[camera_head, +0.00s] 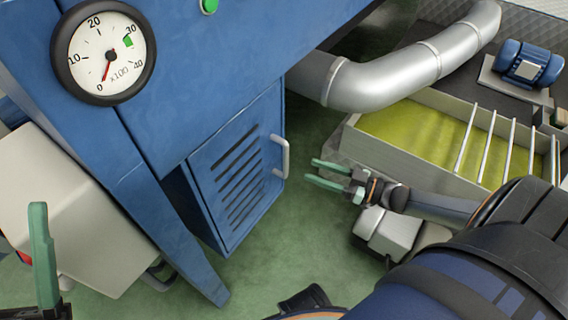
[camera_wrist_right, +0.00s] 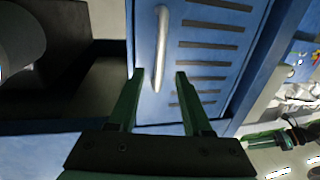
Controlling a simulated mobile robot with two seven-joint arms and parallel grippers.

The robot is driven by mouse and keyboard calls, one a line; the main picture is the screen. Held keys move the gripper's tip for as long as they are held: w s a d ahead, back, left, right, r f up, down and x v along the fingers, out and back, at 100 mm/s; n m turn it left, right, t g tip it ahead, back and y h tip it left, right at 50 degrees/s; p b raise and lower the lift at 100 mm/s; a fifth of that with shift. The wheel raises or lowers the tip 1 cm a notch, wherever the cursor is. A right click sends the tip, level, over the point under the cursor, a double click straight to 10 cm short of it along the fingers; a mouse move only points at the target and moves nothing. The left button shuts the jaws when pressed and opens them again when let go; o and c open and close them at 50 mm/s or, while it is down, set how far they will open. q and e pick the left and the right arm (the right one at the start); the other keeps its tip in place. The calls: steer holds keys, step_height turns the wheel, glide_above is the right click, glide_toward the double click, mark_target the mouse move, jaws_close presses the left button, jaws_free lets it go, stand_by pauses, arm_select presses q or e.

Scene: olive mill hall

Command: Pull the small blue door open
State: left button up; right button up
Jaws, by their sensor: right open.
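The small blue door (camera_head: 218,168) has several dark slots and a pale upright bar handle (camera_head: 285,158) near its right edge. I see no clear gap along its edges, and it looks shut. In the right wrist view the handle (camera_wrist_right: 161,45) appears between and ahead of my finger tips, with the slotted door (camera_wrist_right: 215,58) behind. My right gripper (camera_head: 311,170) is open and empty, just right of the handle and apart from it; its green fingers point at the door. One green finger of my left gripper (camera_head: 42,250) shows at the lower left; its opening is unclear.
A round gauge (camera_head: 103,52) sits on the blue machine above the door. A silver pipe (camera_head: 400,75) runs behind my right gripper. A pale trough (camera_head: 420,170) with yellow-green contents and a blue motor (camera_head: 518,60) stand at the right. Green floor (camera_head: 285,235) is clear before the door.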

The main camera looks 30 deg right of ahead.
mark_target(285, 161)
steer(key=shift+b+x, duration=1.3)
steer(key=shift+x, duration=3.35)
steer(key=shift+c, duration=0.4)
jaws_close()
